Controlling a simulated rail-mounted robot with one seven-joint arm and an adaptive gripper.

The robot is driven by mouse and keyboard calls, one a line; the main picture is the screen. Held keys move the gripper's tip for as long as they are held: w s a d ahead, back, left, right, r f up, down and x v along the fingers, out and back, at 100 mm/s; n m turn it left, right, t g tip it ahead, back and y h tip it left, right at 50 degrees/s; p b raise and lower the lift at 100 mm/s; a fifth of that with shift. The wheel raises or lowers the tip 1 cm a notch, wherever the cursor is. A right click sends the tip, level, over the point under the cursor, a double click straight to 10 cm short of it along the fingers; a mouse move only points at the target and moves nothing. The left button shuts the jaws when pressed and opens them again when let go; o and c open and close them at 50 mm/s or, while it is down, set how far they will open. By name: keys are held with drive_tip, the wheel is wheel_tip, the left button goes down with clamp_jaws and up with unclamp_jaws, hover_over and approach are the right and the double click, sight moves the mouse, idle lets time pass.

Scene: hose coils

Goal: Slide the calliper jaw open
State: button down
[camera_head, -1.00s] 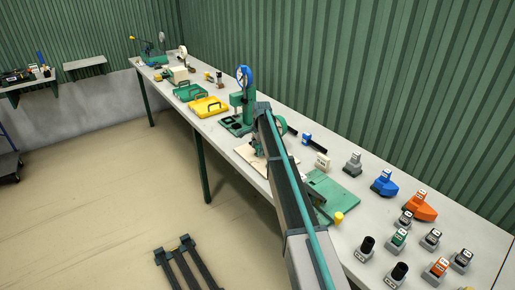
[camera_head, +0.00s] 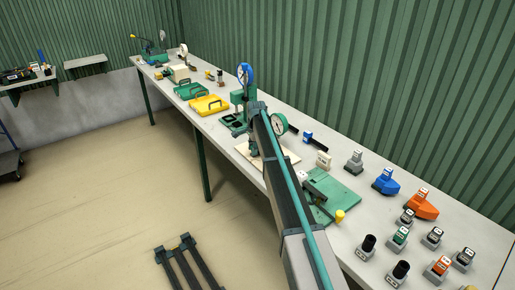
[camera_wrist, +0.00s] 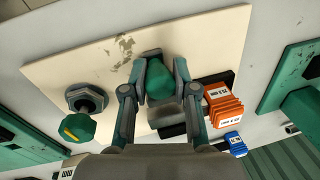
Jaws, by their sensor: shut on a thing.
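In the wrist view a cream board (camera_wrist: 70,62) carries a dark bar (camera_wrist: 217,79), which I take for part of the calliper. A green block (camera_wrist: 158,83) with a grey piece (camera_wrist: 164,115) below it sits by the bar; it looks like the calliper's sliding jaw. My gripper (camera_wrist: 160,72) is shut on the green block, one finger on each side. The fingers and wrist hide part of the bar and the grey piece. In the head view the cream board (camera_head: 247,152) is partly hidden behind my arm.
Left of my fingers stands a grey nut-like fitting (camera_wrist: 86,98) with a green knob (camera_wrist: 78,127). Orange tags (camera_wrist: 222,105) and a blue tag (camera_wrist: 236,144) lie close on the right.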

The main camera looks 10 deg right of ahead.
drive_tip(key=c, duration=0.9)
unclamp_jaws()
drive_tip(key=shift+s+a, duration=0.15)
drive_tip(key=shift+a, duration=0.15)
drive_tip(key=shift+d, duration=0.1)
drive_tip(key=r, duration=0.4)
drive_tip(key=s+r, duration=0.1)
drive_tip(key=r, duration=0.7)
drive_tip(key=shift+s+d, duration=0.3)
drive_tip(key=shift+s, duration=0.05)
drive_tip(key=shift+f, duration=0.1)
